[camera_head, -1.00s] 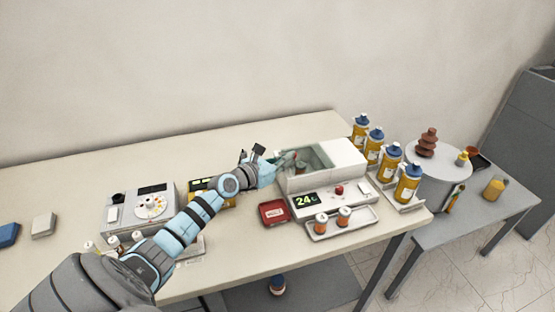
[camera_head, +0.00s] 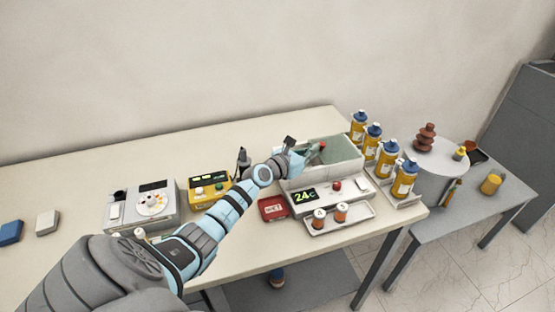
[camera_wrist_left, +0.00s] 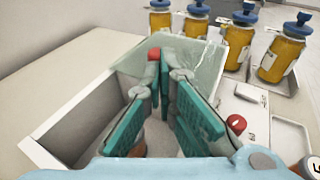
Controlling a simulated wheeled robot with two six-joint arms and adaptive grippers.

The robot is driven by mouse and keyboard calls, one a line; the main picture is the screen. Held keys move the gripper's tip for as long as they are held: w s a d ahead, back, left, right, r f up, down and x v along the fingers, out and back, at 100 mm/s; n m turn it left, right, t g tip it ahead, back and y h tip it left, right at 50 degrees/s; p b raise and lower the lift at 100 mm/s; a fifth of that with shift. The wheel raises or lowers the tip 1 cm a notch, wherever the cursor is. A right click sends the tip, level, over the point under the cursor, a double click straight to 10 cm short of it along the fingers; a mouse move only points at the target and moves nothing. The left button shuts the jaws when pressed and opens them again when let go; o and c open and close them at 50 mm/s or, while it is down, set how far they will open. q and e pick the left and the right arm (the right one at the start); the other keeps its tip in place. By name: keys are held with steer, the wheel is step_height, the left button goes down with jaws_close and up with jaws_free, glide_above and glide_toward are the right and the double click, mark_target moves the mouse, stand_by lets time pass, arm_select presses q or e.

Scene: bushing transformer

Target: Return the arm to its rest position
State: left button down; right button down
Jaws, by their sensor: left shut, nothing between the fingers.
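My left arm reaches in from the left in the head view. Its gripper (camera_head: 308,153) is over the white bath box (camera_head: 352,176) with the 24 °C display (camera_head: 304,197). In the left wrist view the two teal-padded fingers (camera_wrist_left: 160,88) are shut with nothing held, over the box's opening. A red knob (camera_wrist_left: 153,54) shows just beyond the fingertips, on or near a translucent greenish panel (camera_wrist_left: 202,62). I cannot tell whether the fingers touch the panel. My right gripper is not in view.
Yellow bottles with blue caps (camera_head: 388,160) stand right of the box. Two orange vials (camera_head: 341,212) stand in a front tray. A red box (camera_head: 273,208), a yellow meter (camera_head: 208,187) and a grey instrument (camera_head: 151,205) sit left of it. The table's back left is clear.

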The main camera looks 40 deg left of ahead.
arm_select(q)
steer(key=p+v, duration=0.1)
steer(key=v, duration=0.1)
steer(key=p+v, duration=0.1)
steer(key=v, duration=0.2)
steer(key=r+p+v, duration=0.1)
steer(key=p+v, duration=0.1)
steer(key=shift+d+r, duration=0.1)
steer(key=shift+d, duration=0.25)
steer(key=v, duration=0.5)
steer(key=shift+s+a+f, duration=0.3)
steer(key=shift+s, duration=0.05)
